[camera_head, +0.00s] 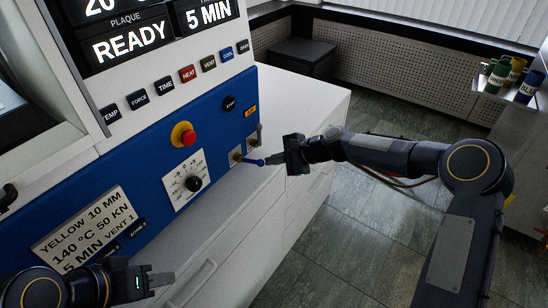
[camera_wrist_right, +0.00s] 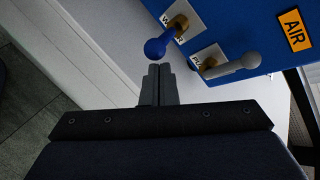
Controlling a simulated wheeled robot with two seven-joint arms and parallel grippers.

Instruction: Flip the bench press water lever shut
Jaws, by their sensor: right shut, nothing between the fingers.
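The water lever (camera_head: 253,161) has a blue handle with a ball end and a brass-coloured pivot on a small white plate on the blue panel. Its handle sticks out from the panel toward my right gripper (camera_head: 274,159). In the right wrist view the blue lever (camera_wrist_right: 166,40) slants from its pivot down-left to the ball. My right gripper (camera_wrist_right: 159,72) is shut and empty, its fingertips just short of the ball; I cannot tell whether they touch. My left gripper (camera_head: 162,280) is low at the left, near the panel's bottom edge; its finger gap is unclear.
A grey lever (camera_wrist_right: 233,66) sits beside the blue one, near the orange AIR label (camera_wrist_right: 294,30). A red button (camera_head: 189,137) and a dial (camera_head: 194,184) are left of the levers. A white cabinet (camera_head: 290,190) stands below. Tiled floor (camera_head: 345,240) is open at the right.

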